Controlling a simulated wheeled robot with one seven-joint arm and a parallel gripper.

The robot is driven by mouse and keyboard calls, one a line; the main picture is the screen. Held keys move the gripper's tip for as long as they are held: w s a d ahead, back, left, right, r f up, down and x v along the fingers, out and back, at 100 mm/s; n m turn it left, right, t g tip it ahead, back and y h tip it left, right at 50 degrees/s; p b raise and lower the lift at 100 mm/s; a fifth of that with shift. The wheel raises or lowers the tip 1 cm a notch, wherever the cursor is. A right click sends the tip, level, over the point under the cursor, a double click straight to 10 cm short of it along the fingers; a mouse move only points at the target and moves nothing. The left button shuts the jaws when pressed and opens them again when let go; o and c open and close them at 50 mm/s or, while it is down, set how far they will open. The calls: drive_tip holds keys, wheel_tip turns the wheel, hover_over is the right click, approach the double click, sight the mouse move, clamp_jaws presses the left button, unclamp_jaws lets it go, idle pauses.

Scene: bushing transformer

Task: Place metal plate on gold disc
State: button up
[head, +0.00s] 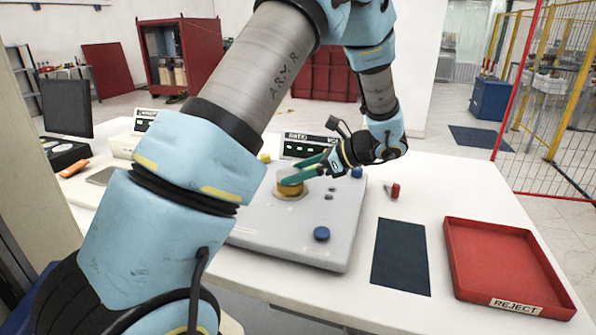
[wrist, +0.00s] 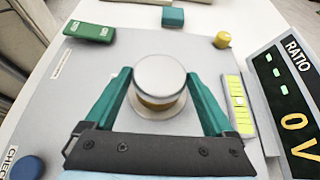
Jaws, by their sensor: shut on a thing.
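The metal plate (wrist: 160,73) is a round silver disc, seen from above in the wrist view. The gold disc (wrist: 158,103) shows as a gold band just under its near edge. In the head view the gold disc (head: 290,188) stands on the grey panel. My gripper (wrist: 159,76) has one green finger on each side of the plate and is shut on it. In the head view my gripper (head: 297,177) is at the top of the gold disc, and its fingers partly hide the plate. Whether plate and disc touch cannot be told.
The grey panel (head: 290,235) carries a blue knob (head: 321,233) and a yellow knob (wrist: 222,40). A RATIO display (wrist: 288,95) stands close beside the gripper. A dark mat (head: 401,257) and a red REJECT tray (head: 462,287) lie to the right on the white table.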

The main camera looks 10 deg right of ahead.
drive_tip(key=shift+f, duration=0.1)
drive_tip(key=o, duration=1.3)
drive_tip(key=shift+c, duration=0.2)
drive_tip(key=b+v, duration=0.3)
drive_tip(key=v, duration=0.9)
drive_tip(key=shift+d, duration=0.1)
